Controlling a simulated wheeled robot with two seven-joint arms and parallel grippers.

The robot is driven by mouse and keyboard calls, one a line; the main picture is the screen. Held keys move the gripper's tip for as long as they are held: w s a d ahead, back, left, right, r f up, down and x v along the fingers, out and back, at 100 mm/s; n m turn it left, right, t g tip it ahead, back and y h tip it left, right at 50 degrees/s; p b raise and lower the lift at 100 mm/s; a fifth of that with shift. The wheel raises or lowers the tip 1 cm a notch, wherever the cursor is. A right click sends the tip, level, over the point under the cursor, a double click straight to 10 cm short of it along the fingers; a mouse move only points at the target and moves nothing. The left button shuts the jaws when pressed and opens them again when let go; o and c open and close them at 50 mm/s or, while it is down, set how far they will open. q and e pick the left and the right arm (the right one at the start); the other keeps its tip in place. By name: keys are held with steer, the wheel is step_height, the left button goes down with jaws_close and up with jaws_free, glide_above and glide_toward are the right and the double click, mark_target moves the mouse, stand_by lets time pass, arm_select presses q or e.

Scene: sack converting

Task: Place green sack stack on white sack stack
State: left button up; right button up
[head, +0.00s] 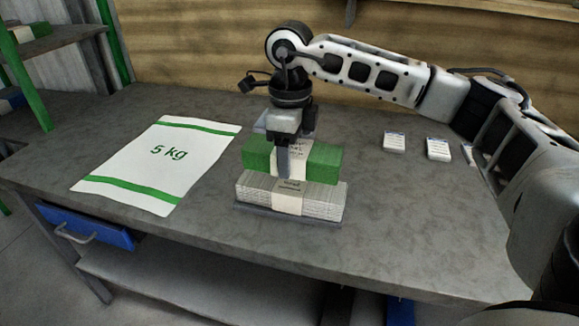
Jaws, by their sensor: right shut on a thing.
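The green sack stack (325,163) with a pale paper band is in the middle of the table in the head view. My right gripper (287,160) points down over it and is shut on it. The white sack stack (324,199), also banded, lies on a thin grey base directly in front of and below the green stack in the picture. The green stack's lower edge meets the white stack's upper edge in this view; I cannot tell whether they touch. My left gripper is not in view.
A white sack marked 5 kg with green stripes (157,163) lies flat on the table (400,230) at left. Small white packets (394,142) lie at right. A green-framed shelf (52,42) stands at far left. The table's front right is clear.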

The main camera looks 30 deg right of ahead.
mark_target(289, 183)
steer(key=shift+w+d+f, duration=0.25)
steer(key=shift+w+f, duration=0.2)
steer(key=shift+f, duration=0.1)
steer(key=shift+w+d+f, duration=0.2)
steer(key=shift+w+f, duration=0.2)
steer(key=shift+f, duration=0.15)
steer(key=shift+w+d+f+p, duration=0.1)
steer(key=shift+w+f+p, duration=0.1)
steer(key=shift+f, duration=0.75)
steer(key=shift+w+d+f+p, duration=0.1)
steer(key=shift+f+p, duration=0.05)
steer(key=shift+f, duration=0.8)
steer(key=shift+f, duration=0.15)
steer(key=o, duration=1.1)
steer(key=shift+o, duration=0.2)
steer(key=shift+s, duration=0.1)
